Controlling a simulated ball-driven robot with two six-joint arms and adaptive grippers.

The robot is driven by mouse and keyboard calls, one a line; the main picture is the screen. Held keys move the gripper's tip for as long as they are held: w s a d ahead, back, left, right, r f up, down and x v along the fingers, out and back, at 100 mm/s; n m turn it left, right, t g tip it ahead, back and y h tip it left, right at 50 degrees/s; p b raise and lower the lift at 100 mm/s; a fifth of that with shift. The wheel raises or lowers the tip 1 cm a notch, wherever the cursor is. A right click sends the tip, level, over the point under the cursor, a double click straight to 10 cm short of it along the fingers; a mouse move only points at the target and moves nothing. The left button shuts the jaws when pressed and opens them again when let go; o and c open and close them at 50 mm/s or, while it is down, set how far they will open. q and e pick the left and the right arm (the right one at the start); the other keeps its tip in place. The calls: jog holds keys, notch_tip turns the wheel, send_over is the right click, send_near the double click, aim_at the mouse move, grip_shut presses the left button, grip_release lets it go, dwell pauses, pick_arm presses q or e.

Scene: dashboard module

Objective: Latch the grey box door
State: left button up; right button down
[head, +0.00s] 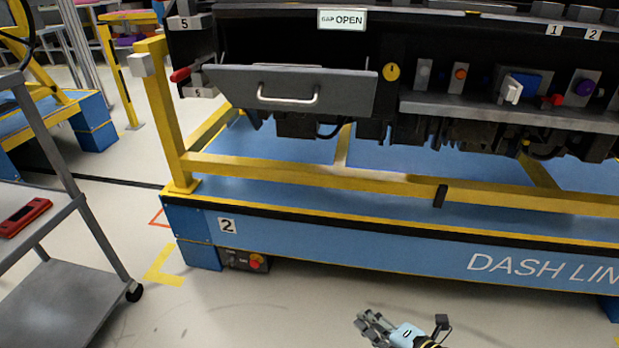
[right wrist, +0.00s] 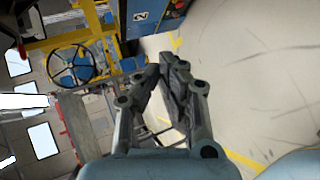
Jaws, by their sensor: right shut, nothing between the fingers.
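The grey box door (head: 235,88) hangs on the dashboard module at the upper left of the head view. It has a light bar handle (head: 287,98) and stands tilted outward, with a dark gap above it. A sign (head: 342,20) above it ends in the word OPEN. My right gripper (head: 368,325) is low in the head view, over the floor in front of the blue base and far from the door. In the right wrist view its fingers (right wrist: 164,68) are shut and empty. My left gripper is not in view.
A round yellow knob (head: 391,72) is just right of the door. A yellow frame rail (head: 300,174) and the blue base (head: 340,244) run below the module. A grey cart (head: 60,305) with a red device (head: 25,217) stands at left. The floor in front is clear.

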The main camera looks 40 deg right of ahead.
jog(key=w+d+r+n+t+y+b, duration=0.1)
jog(key=w+r+n+t+b, duration=0.25)
jog(key=w+r+n, duration=0.35)
jog(key=n+t+y+b, duration=0.7)
jog(key=n+y+b, duration=0.2)
jog(key=n+y, duration=0.3)
send_near(271, 103)
jog(key=w+a+h, duration=0.1)
jog(key=w+a, duration=0.1)
jog(key=a, duration=0.1)
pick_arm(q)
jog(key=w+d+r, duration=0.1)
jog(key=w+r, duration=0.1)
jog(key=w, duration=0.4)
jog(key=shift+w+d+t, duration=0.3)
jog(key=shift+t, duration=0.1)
pick_arm(e)
jog(key=r, duration=0.1)
jog(key=d+r, duration=0.1)
jog(key=w+r, duration=0.1)
jog(key=shift+d+r+n, duration=0.15)
jog(key=shift+n, duration=0.25)
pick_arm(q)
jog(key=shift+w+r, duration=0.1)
